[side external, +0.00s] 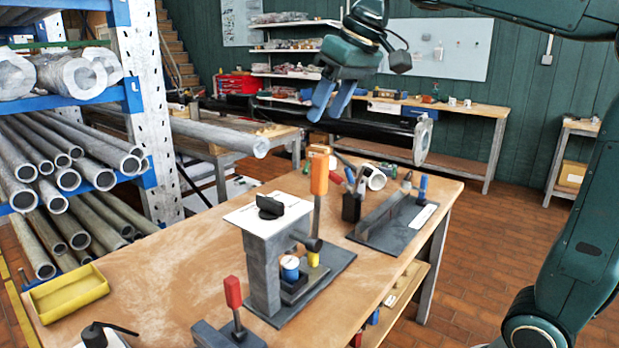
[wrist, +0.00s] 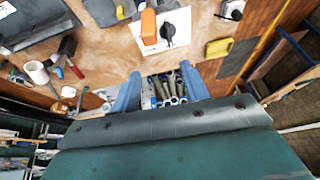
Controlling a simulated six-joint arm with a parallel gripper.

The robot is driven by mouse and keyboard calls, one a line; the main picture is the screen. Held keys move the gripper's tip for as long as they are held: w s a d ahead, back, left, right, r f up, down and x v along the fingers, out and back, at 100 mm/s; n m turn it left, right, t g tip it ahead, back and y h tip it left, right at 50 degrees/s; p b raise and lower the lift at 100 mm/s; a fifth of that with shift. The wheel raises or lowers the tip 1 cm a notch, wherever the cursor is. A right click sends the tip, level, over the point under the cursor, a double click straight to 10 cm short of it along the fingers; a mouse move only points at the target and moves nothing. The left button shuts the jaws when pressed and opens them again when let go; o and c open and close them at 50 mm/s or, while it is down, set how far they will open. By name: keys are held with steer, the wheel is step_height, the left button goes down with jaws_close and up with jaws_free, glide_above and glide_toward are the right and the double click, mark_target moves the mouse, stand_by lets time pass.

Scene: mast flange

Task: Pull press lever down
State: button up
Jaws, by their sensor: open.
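The press stands on the wooden table, a grey column with a white top plate (side external: 270,215) and a black knob. Its lever has an orange handle (side external: 319,173) that points upright on a dark shaft at the press's right side. My gripper (side external: 329,112) is open and empty, with two blue fingers pointing down. In the side view it appears above the handle, clearly apart from it. The fingers also show in the wrist view (wrist: 160,72).
A red-handled tool (side external: 233,292) stands at the table's front. A dark fixture (side external: 395,222) and small tools are to the right. A yellow tray (side external: 68,293) sits at the left corner. A rack of metal pipes (side external: 75,175) stands at left. Bare wood surrounds the press's left.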

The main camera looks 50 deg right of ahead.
mark_target(317, 173)
steer(key=shift+s+d+f+g, duration=0.15)
steer(key=shift+s+d, duration=0.25)
steer(key=shift+s, duration=0.3)
steer(key=shift+s+d+f+g, duration=0.15)
steer(key=shift+s+d, duration=0.25)
steer(key=shift+s, duration=0.3)
steer(key=shift+w, duration=0.1)
steer(key=shift+a+x, duration=0.1)
steer(key=shift+x, duration=3.3)
steer(key=shift+a+x, duration=0.15)
steer(key=shift+x, duration=3.25)
steer(key=shift+r, duration=0.1)
jaws_close()
